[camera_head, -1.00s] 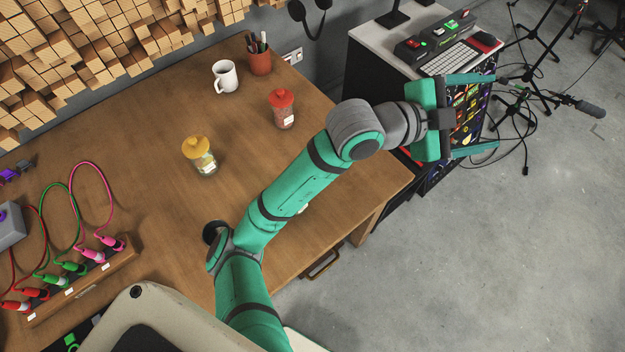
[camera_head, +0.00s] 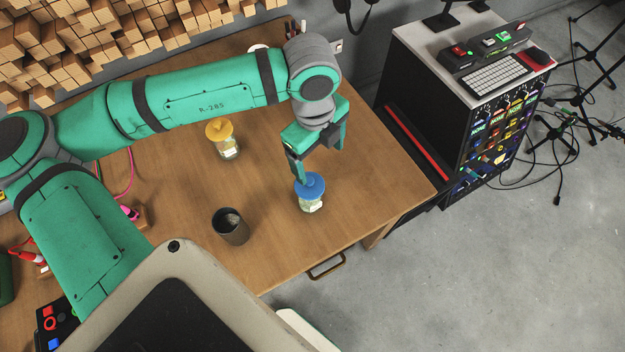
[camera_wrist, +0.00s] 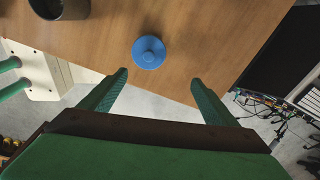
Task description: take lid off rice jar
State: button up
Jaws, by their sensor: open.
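A glass jar with a blue knobbed lid (camera_head: 309,186) stands upright on the wooden table near its right front part. The blue lid also shows from above in the wrist view (camera_wrist: 149,52). My gripper (camera_head: 317,166) is open and empty, close above and behind this jar. In the wrist view its fingers (camera_wrist: 160,80) are spread, with the lid beyond their tips and not between them. A jar with a yellow lid (camera_head: 221,134) stands upright to the left. I cannot read the labels or tell which jar holds rice.
A dark cup (camera_head: 231,226) stands left of the blue-lidded jar. My arm hides most of the table's back, including where the red-lidded jar stood. A console with a keyboard (camera_head: 496,75) is beyond the table's right edge. The table in front of the blue-lidded jar is clear.

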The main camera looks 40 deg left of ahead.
aim_at(309, 180)
jog(key=shift+s+a+f+g, duration=0.15)
jog(key=shift+s+a+g, duration=0.15)
jog(key=shift+s+a, duration=0.65)
notch_tip(309, 180, down, 5)
jog(key=shift+f, duration=0.2)
jog(key=shift+d+f, duration=0.15)
jog(key=shift+f, duration=2.4)
jog(key=shift+w, duration=0.1)
jog(key=c, duration=1.1)
